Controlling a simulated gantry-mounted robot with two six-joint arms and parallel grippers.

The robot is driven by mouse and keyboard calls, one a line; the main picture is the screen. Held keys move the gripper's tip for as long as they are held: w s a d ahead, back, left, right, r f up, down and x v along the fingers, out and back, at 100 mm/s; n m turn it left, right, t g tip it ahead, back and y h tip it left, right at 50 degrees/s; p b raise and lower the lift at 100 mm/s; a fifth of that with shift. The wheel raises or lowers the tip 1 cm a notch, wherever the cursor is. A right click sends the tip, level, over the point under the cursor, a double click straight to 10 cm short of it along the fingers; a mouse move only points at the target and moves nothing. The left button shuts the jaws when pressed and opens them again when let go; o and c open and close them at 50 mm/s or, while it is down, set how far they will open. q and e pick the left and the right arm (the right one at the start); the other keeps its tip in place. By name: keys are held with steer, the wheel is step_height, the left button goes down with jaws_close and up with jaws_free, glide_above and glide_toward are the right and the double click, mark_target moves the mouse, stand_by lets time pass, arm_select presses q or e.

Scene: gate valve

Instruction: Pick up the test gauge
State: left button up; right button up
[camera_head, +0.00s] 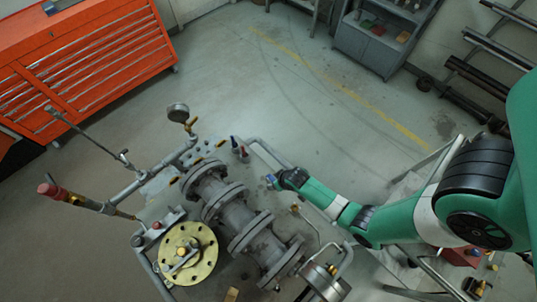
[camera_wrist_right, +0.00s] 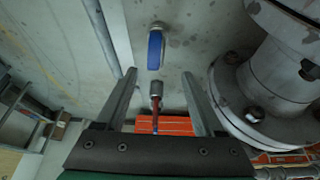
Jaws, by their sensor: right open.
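A blue-rimmed round object, which looks like the test gauge (camera_wrist_right: 155,50), shows nearly edge-on in the right wrist view, with a small stem at its top. It stands over the pale bench surface just beyond my right fingertips. Its dial face is hidden. In the head view a small blue patch (camera_head: 270,180) shows at the tip of my right gripper (camera_head: 277,180). In the wrist view the fingers of this right gripper (camera_wrist_right: 158,73) are apart, one on each side of the blue object's line, with nothing clamped. My left gripper is not in view.
A grey flanged valve body (camera_wrist_right: 285,85) stands close to the right finger. A steel-and-red tool (camera_wrist_right: 156,95) shows between the fingers, farther off. Another gauge (camera_head: 178,112) is mounted on the piping. A brass flange (camera_head: 187,252) and orange cabinet (camera_head: 85,60) lie left.

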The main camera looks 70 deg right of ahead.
mark_target(271, 181)
steer(key=b+x, duration=0.4)
steer(key=x, duration=0.1)
steer(key=shift+f, duration=0.3)
steer(key=shift+w+d+f+b, duration=0.1)
steer(key=shift+d+f+b, duration=0.1)
steer(key=shift+b, duration=0.2)
steer(key=shift+r, duration=0.1)
steer(key=b+x, duration=0.2)
steer(key=x, duration=0.1)
steer(key=b+x, duration=0.1)
steer(key=shift+s+d+f, duration=0.2)
steer(key=shift+d+f, duration=0.05)
steer(key=shift+w+f+b, duration=0.15)
steer(key=shift+f+b, duration=0.15)
steer(key=shift+c, duration=0.2)
jaws_close()
